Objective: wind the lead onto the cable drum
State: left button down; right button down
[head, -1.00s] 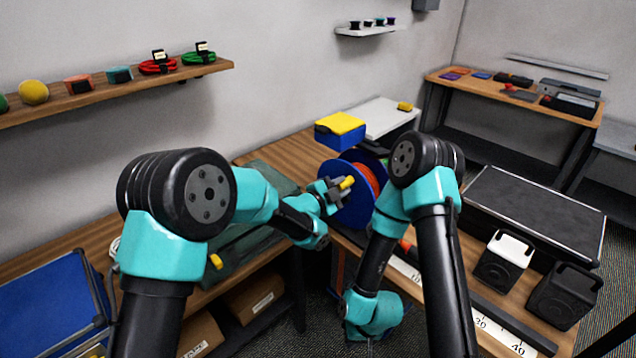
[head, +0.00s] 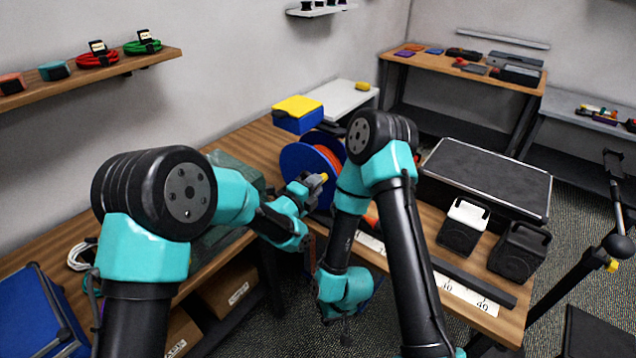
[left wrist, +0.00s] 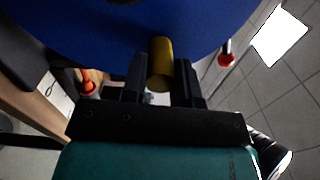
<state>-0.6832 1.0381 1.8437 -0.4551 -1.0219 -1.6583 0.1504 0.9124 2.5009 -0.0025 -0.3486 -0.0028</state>
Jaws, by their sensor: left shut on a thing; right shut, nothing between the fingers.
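The cable drum (head: 301,162) stands on the workbench, with a blue flange facing me and orange lead (head: 329,158) around its core. My right arm hides its right part. My left gripper (head: 317,183) is shut on the drum's yellow crank handle (head: 324,177), in front of the flange. In the left wrist view, the yellow handle (left wrist: 160,66) sits between the fingers of the left gripper (left wrist: 161,84), against the blue flange (left wrist: 110,32). My right gripper (head: 346,337) is shut and empty, pointing down in front of the bench edge. The lead's free end cannot be made out.
A blue box with a yellow lid (head: 298,112) stands behind the drum. To the right are a white-topped black case (head: 463,226), a black case (head: 519,252), a large dark case (head: 488,178) and a ruler strip (head: 470,296). An orange-red thing (head: 371,215) is partly hidden.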

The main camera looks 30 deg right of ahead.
pick_arm(q)
jog(key=shift+f, duration=0.1)
dwell(0.3)
jog(key=c, duration=0.9)
grip_release()
jog(key=shift+a, duration=0.1)
jog(key=v, duration=1.7)
jog(key=shift+s+a, duration=0.1)
jog(key=shift+s, duration=0.1)
